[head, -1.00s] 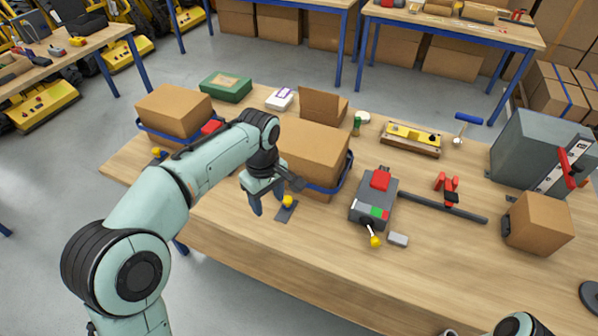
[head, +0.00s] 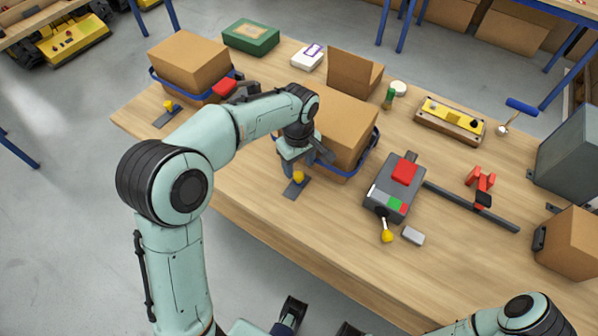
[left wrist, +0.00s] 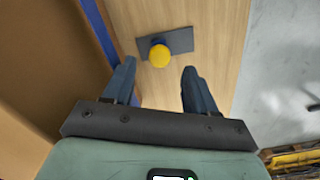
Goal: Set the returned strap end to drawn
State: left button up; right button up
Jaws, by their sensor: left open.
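A yellow knob (head: 298,177) on a dark flat plate (head: 291,193) lies in front of a cardboard box (head: 335,125) with a blue band (head: 368,150) low around it. A similar yellow knob (head: 168,105) sits on a plate before the left box (head: 188,60). I cannot tell which is the returned strap end. My left gripper (head: 300,167) is open and empty, just above the nearer knob. In the left wrist view, this knob (left wrist: 160,56) lies ahead, between the open fingers (left wrist: 158,70) and apart from them.
A grey box with a red block, green patch and yellow-tipped lever (head: 404,180) stands to the right, beside a small grey block (head: 413,236). A dark bar (head: 470,206) and red clamp (head: 482,180) lie beyond. The table's front is mostly clear.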

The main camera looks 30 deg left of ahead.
aim_at(299, 175)
pick_arm(q)
jog(key=shift+f, duration=2.05)
pick_arm(e)
jog(key=shift+w+f, duration=0.15)
jog(key=shift+f, duration=0.05)
pick_arm(q)
grip_shut()
